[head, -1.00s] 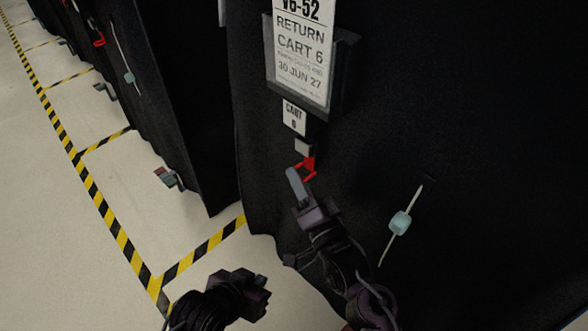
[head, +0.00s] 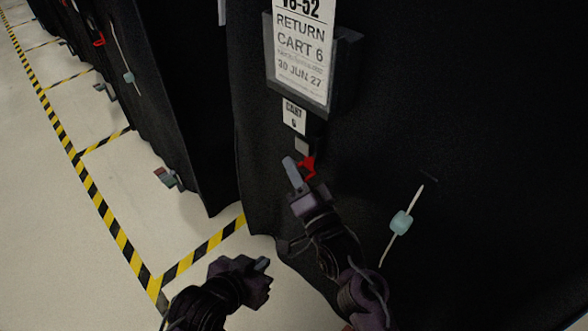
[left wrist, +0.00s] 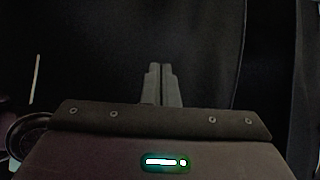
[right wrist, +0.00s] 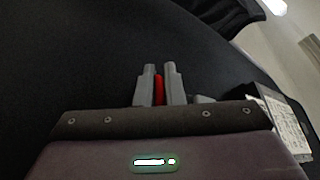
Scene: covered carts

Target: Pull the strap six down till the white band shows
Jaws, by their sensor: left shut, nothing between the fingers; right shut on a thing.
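The red strap (head: 309,166) hangs below a pale grey block (head: 302,146) on the dark cover of cart 6. My right gripper (head: 290,163) is at the strap, its fingers covering part of it. In the right wrist view the red strap (right wrist: 159,90) is between the shut fingers. I cannot make out a white band on the strap. My left gripper (head: 263,264) is lower, apart from the cover. In the left wrist view its fingers (left wrist: 160,68) are shut with nothing between them.
A return sign for cart 6 (head: 303,48) in a dark holder and a small cart tag (head: 293,115) are above the strap. A cord with a pale blue toggle (head: 401,222) is at the right.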

